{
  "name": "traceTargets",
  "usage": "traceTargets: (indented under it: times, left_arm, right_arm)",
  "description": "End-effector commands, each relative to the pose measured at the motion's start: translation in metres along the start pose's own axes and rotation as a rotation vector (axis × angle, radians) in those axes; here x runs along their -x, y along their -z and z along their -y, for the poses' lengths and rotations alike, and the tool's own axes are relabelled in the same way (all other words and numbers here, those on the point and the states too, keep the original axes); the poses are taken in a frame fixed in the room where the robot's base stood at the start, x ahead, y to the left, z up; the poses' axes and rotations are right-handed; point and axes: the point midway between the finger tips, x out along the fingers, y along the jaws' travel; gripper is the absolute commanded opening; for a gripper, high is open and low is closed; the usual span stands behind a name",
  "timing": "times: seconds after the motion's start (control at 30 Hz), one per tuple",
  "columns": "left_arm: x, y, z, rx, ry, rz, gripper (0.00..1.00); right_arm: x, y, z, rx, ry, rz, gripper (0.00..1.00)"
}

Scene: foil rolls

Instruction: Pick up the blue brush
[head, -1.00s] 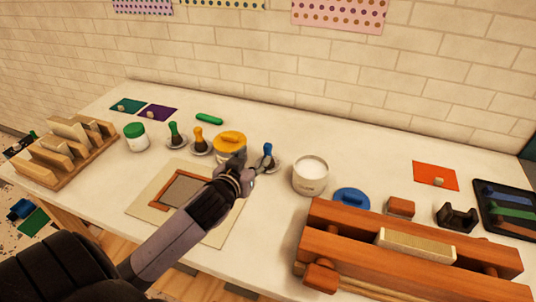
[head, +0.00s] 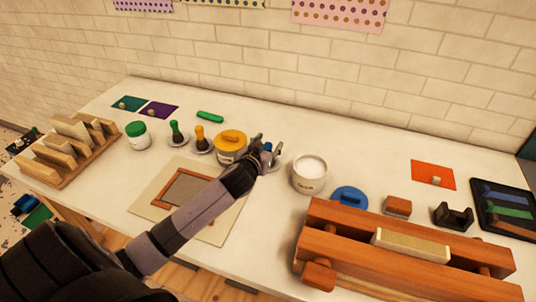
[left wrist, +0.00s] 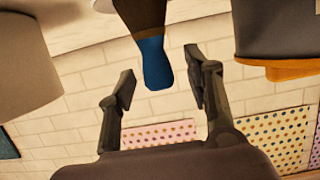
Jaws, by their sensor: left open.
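The blue brush (head: 267,147) stands in a small dish behind the yellow-lidded pot's right side in the head view, mostly hidden by my left gripper. My left gripper (head: 268,144) is open at the brush, its fingers on either side of it. In the left wrist view, the brush's blue end (left wrist: 155,62) shows between and just beyond the open fingertips of the gripper (left wrist: 158,82), with a dark brown part above it. I see no finger clearly touching it. My right gripper is not in view.
The yellow-lidded pot (head: 230,147) stands close on the left and an open white jar (head: 309,175) close on the right. A wooden press (head: 410,250) fills the front right. The table behind is clear.

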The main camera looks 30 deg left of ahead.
Motion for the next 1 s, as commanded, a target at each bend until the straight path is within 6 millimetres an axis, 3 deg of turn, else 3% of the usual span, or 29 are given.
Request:
traceTargets:
  times: [0.27,1.0]
  left_arm:
    - [-0.0018,0.0000,0.0001,0.000,0.000,0.000,0.46]
    - [-0.0015,-0.0002,0.0001,0.001,0.000,0.000,0.00]
  right_arm:
    - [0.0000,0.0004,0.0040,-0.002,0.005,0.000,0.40]
    - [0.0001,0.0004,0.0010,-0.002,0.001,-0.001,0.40]
